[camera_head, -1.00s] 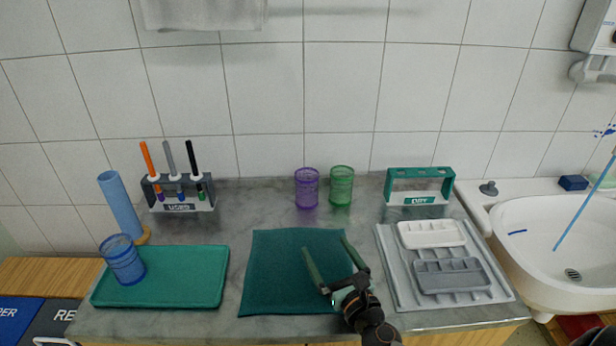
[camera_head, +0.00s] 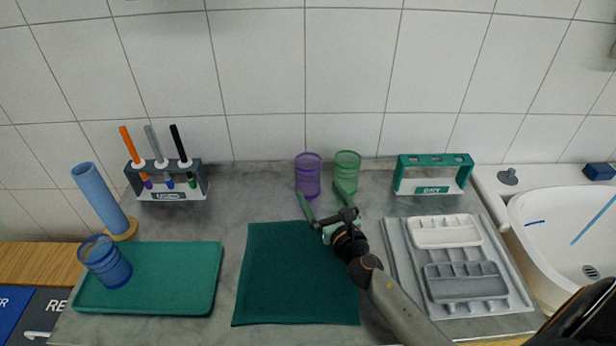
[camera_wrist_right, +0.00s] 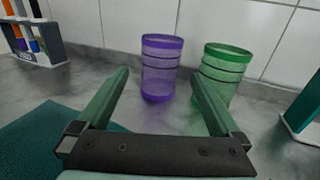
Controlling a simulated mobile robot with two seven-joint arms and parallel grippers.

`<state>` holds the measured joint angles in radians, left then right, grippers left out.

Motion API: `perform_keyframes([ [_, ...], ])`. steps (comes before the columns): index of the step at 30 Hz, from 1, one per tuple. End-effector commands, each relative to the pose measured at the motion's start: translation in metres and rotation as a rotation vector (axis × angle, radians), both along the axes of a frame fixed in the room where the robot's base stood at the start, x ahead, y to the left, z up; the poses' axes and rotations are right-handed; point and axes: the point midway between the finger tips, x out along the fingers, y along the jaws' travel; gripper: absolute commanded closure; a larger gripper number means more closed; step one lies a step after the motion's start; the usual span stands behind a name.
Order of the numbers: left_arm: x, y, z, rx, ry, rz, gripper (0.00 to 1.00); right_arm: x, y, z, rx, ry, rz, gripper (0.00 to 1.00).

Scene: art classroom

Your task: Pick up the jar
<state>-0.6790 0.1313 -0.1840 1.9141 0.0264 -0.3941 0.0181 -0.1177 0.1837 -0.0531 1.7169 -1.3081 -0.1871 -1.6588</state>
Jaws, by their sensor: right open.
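A clear purple jar (camera_head: 308,172) stands upright near the wall, beside a clear green jar (camera_head: 347,162). A clear blue jar (camera_head: 106,262) stands on the green tray at left. My right gripper (camera_head: 321,194) is open and empty, just in front of the purple and green jars. In the right wrist view the purple jar (camera_wrist_right: 161,70) stands ahead, between the lines of the open fingers (camera_wrist_right: 160,76). The right finger overlaps part of the green jar (camera_wrist_right: 226,66); contact cannot be told. My left gripper is out of view.
A dark green cloth (camera_head: 290,290) lies below my right arm. The green tray (camera_head: 180,275) is at left, a marker rack (camera_head: 168,195) behind it. A green rack (camera_head: 432,188) and a grey drying mat (camera_head: 400,262) are at right, beside the sink (camera_head: 545,240).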

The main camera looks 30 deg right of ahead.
Motion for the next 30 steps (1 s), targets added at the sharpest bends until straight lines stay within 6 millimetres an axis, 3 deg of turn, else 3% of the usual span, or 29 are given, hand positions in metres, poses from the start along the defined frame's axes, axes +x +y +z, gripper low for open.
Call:
perform_keyframes([
  [9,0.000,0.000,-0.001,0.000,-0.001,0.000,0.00,0.024,-0.003,-0.002,0.001,0.000,-0.001,0.00],
  [19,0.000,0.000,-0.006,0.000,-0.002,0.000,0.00,0.065,-0.008,-0.005,0.001,-0.001,0.000,0.00],
  [28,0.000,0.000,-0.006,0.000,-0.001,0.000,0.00,0.069,-0.008,-0.005,0.000,0.001,0.000,0.00],
  [30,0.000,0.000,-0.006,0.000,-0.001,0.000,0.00,0.069,-0.008,-0.005,0.000,0.001,0.000,0.07],
])
